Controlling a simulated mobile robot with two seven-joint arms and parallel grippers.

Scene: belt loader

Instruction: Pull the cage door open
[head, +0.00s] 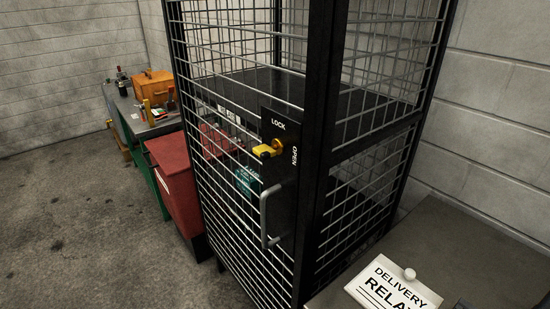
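The black wire-mesh cage (330,90) stands in the middle of the head view. Its door (215,100) faces left and looks closed against the frame. A black lock plate (281,190) on the door carries the words LOCK and OPEN. A yellow latch knob (268,149) sticks out from the plate, its handle pointing left. A grey D-shaped pull handle (264,217) is below it, with nothing touching it. Through the mesh, red and teal items show inside or behind, partly hidden. Neither of my grippers is in view.
A red bin (178,180) stands close to the left of the cage. Behind it is a workbench (150,128) with an orange toolbox (153,86). A grey table (465,250) with a DELIVERY sign (392,286) is at the front right. Open floor (80,235) lies at the left.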

